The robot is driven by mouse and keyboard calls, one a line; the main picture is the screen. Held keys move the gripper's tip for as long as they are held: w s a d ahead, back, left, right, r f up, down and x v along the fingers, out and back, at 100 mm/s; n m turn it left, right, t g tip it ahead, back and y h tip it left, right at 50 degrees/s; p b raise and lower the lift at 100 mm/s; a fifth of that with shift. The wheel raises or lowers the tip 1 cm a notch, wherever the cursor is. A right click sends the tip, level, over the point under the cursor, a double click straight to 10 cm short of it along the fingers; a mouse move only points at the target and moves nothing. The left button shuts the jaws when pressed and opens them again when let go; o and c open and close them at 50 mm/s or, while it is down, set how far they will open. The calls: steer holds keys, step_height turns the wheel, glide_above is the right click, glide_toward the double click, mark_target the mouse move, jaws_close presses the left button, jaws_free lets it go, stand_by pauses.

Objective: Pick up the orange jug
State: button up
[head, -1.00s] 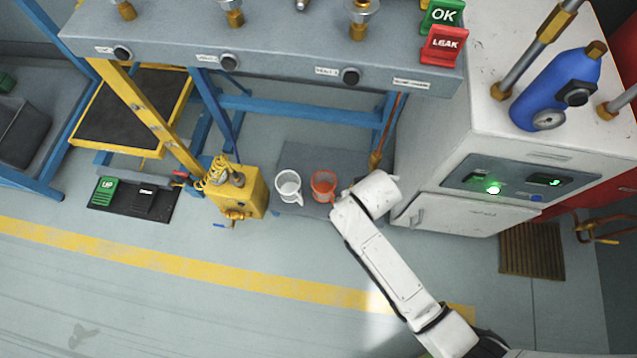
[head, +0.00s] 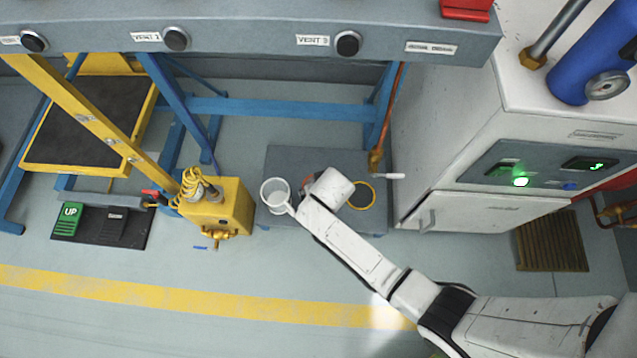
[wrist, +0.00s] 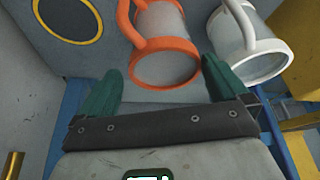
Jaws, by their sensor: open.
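The orange jug (wrist: 165,60) shows in the wrist view just beyond my gripper (wrist: 164,80), roughly centred between its two green fingers. The jug's handle is on its left side in that view. My gripper is open, with nothing between the fingertips that I can see as held. In the head view my arm covers most of the orange jug, and only a sliver of orange (head: 306,181) shows. A white jug (head: 275,196) stands to its left in the head view, and to its right in the wrist view (wrist: 252,55).
The jugs stand on a low grey platform (head: 290,160) marked with a yellow ring (head: 362,195). A yellow box (head: 225,207) with a coiled cord stands left of it. A white cabinet (head: 480,215) is close on the right. The bench (head: 240,45) overhangs behind.

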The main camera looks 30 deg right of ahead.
steer(key=shift+a+b+x, duration=0.2)
steer(key=shift+b+x, duration=1.7)
steer(key=shift+x, duration=0.65)
steer(key=c, duration=0.9)
